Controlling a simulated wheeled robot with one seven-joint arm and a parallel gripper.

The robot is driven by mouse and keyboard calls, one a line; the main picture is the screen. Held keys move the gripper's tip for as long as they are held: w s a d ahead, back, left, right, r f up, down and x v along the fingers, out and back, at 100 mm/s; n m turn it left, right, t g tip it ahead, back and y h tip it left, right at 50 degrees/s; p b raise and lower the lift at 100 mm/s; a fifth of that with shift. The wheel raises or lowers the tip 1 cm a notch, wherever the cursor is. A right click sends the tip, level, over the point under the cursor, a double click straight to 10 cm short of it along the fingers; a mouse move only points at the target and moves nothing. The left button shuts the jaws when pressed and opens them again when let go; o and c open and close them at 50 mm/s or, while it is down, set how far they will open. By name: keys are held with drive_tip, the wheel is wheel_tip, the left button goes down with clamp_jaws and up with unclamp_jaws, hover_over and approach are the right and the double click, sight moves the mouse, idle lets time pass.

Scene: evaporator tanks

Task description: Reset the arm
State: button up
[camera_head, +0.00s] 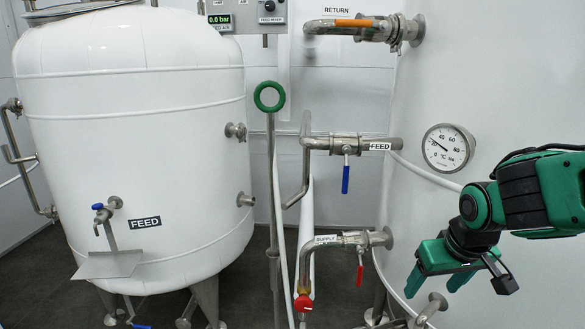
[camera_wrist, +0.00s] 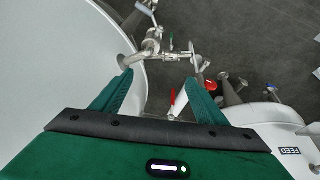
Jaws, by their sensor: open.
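My green and black gripper (camera_head: 438,284) is at the right of the head view, in front of the large white tank, with its fingers pointing down. Its two green fingers are apart and nothing shows between them. In the wrist view my gripper (camera_wrist: 158,92) also shows both fingers spread, with pipework, a red valve handle and grey floor beyond them. My arm comes in from the right edge of the head view.
The white feed tank (camera_head: 135,150) stands at left. The large tank (camera_head: 490,90) at right carries a round temperature gauge (camera_head: 448,148). Between them are the feed pipe with a blue handle (camera_head: 345,179), the supply pipe with a red handle (camera_head: 360,274) and a green ring-topped post (camera_head: 269,97).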

drive_tip(key=s+d+m+g, duration=0.2)
drive_tip(key=s+d, duration=0.3)
drive_tip(key=s, duration=0.4)
drive_tip(key=s+d+m+g, duration=0.2)
drive_tip(key=s+d+m, duration=0.3)
drive_tip(key=s, duration=0.4)
drive_tip(key=shift+s+d+r, duration=0.25)
drive_tip(key=shift+s+d, duration=0.15)
drive_tip(key=shift+d, duration=0.35)
drive_tip(key=shift+w+f, duration=0.25)
drive_tip(key=shift+w, duration=0.4)
